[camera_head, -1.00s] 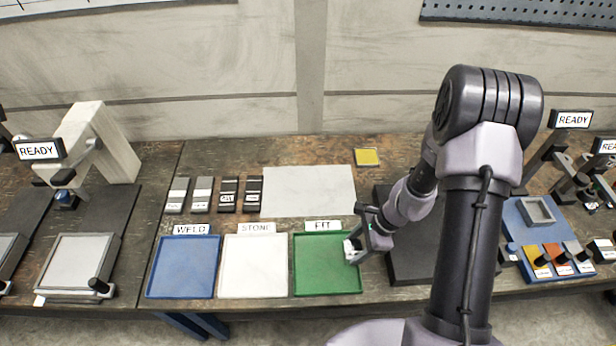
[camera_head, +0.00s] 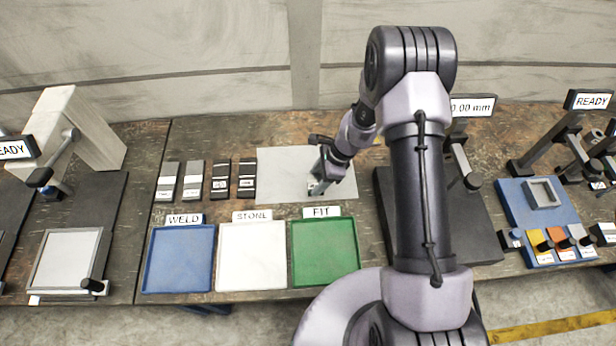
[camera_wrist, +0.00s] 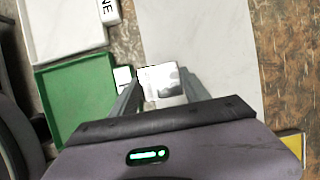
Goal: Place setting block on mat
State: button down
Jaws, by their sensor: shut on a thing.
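My gripper (camera_head: 318,186) is over the right part of the pale grey mat (camera_head: 280,180) in the head view. In the wrist view my gripper (camera_wrist: 158,98) is shut on a small light grey and white block (camera_wrist: 163,84). The block's far end faces the mat (camera_wrist: 200,35). In the head view the block is small and mostly hidden by the fingers. I cannot tell whether it touches the mat or is held just above it.
Blue (camera_head: 180,258), white (camera_head: 252,256) and green (camera_head: 326,252) trays line the front edge. Several grey and black blocks (camera_head: 220,180) stand left of the mat. A dark machine base (camera_head: 440,225) is at right, with a display reading 0.00 mm (camera_head: 473,106).

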aim_at(308, 175)
jog(key=shift+w+a+f, duration=0.1)
jog(key=shift+w+a, duration=0.95)
jog(key=shift+a, duration=0.1)
jog(key=shift+w+a+f, duration=0.15)
jog(key=shift+f, duration=0.05)
notch_tip(308, 175, down, 3)
jog(key=shift+f+b, duration=0.15)
jog(key=shift+b, duration=0.25)
jog(key=c, duration=0.5)
grip_release()
